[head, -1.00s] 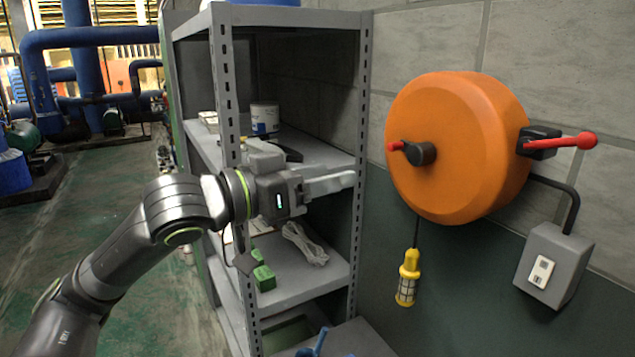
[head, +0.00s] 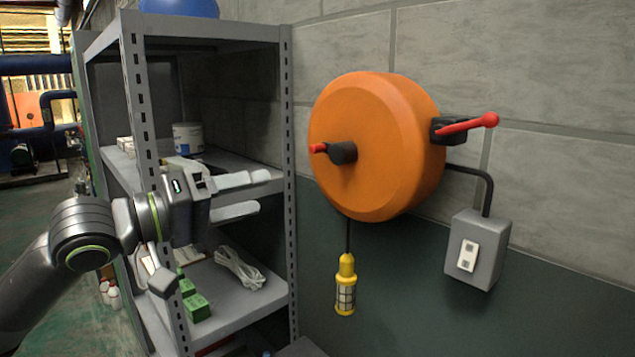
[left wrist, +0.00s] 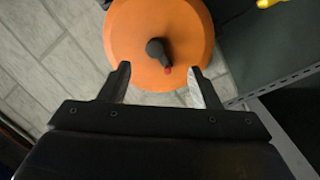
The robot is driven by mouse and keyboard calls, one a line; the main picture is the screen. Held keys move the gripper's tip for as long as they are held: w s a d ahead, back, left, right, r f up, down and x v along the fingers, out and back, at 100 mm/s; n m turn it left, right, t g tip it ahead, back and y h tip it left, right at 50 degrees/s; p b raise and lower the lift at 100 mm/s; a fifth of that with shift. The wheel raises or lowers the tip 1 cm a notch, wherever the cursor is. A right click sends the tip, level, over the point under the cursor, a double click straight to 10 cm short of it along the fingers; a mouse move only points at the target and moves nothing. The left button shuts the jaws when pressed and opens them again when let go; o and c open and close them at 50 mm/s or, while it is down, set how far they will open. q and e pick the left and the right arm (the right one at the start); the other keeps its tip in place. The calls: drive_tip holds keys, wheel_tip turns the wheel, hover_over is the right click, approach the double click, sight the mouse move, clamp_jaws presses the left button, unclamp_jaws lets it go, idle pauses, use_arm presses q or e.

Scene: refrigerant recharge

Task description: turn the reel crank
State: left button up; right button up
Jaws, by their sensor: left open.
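The orange reel (head: 385,135) is mounted on the grey block wall. Its crank (head: 342,152) is a dark hub with a short red handle pointing left. A red lever (head: 470,126) on a black block sits at the reel's right side. My left gripper (head: 262,193) is open and empty, left of the reel and in front of the shelf, apart from the crank. In the left wrist view the open left gripper (left wrist: 160,80) has the crank (left wrist: 157,52) lying ahead, between the fingertip lines. My right gripper is not in view.
A grey metal shelf (head: 285,150) stands left of the reel, holding a can (head: 187,138), green blocks (head: 195,306) and a white cord (head: 238,268). A yellow work lamp (head: 346,285) hangs below the reel. A grey switch box (head: 475,250) is at right.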

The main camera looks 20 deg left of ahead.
use_arm(q)
wheel_tip(320, 180, down, 3)
drive_tip(key=w+a+n+h+b, duration=0.25)
drive_tip(key=n+b, duration=0.45)
drive_tip(key=n, duration=0.5)
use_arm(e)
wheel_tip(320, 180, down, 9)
use_arm(q)
drive_tip(key=n+h+p, duration=0.1)
drive_tip(key=n+p, duration=0.2)
drive_tip(key=p, duration=0.3)
approach(334, 157)
drive_tip(key=x, duration=0.8)
drive_tip(key=shift+s+r, duration=0.1)
drive_tip(key=shift+r, duration=0.05)
drive_tip(key=shift+w+d, duration=0.45)
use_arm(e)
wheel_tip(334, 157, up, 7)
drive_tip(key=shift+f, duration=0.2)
use_arm(q)
drive_tip(key=c, duration=1)
drive_tip(key=shift+m, duration=0.8)
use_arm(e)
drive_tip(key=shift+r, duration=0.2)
